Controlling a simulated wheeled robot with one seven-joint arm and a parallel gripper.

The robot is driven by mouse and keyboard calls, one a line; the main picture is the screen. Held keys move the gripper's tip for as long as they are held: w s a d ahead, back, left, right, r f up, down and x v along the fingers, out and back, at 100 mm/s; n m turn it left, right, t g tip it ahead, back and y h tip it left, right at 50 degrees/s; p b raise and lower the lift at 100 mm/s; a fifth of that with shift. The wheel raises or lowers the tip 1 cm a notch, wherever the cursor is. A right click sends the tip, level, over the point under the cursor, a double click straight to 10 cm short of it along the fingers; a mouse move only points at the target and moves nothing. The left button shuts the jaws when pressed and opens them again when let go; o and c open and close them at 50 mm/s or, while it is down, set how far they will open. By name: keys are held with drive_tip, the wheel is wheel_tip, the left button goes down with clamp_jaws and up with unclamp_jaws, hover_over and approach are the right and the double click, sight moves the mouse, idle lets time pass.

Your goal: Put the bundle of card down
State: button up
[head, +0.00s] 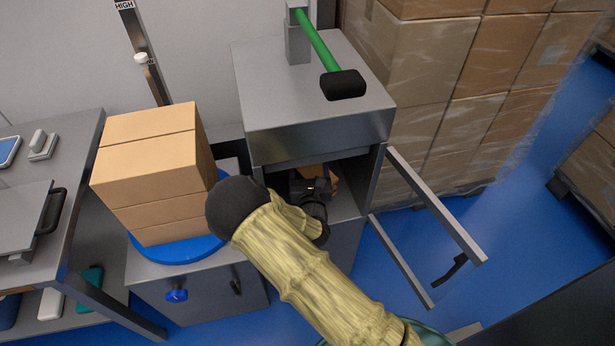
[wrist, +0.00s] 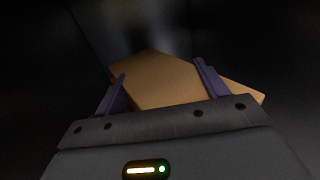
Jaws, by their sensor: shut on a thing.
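The bundle of card (wrist: 165,80) is a flat tan slab between the two purple fingers of my gripper (wrist: 163,88) in the wrist view. My gripper is shut on it. The bundle sits at an angle to the gripper, with a corner pointing forward. In the head view my gripper (head: 318,190) reaches into the open front of a grey metal cabinet (head: 318,130). A small tan part of the bundle (head: 310,171) shows past it. The dark inside hides whether the bundle touches the cabinet floor.
An open frame door (head: 435,205) stands out to the right of the cabinet. A mallet with a green handle (head: 325,50) is on the cabinet top. Stacked cartons (head: 150,170) stand on a blue turntable (head: 180,250) at left. Wrapped boxes (head: 420,60) stand behind at right.

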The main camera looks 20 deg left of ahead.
sight(308, 177)
wheel_tip(308, 177, down, 4)
drive_tip(key=shift+s+a+r+b, duration=0.1)
drive_tip(key=shift+a+r+b, duration=0.05)
drive_tip(key=shift+b, duration=0.35)
drive_tip(key=o, duration=1.1)
drive_tip(key=shift+o, duration=0.2)
drive_tip(key=p+v, duration=0.1)
drive_tip(key=v, duration=1.1)
drive_tip(key=shift+r+p, duration=0.1)
drive_tip(key=shift+p, duration=0.3)
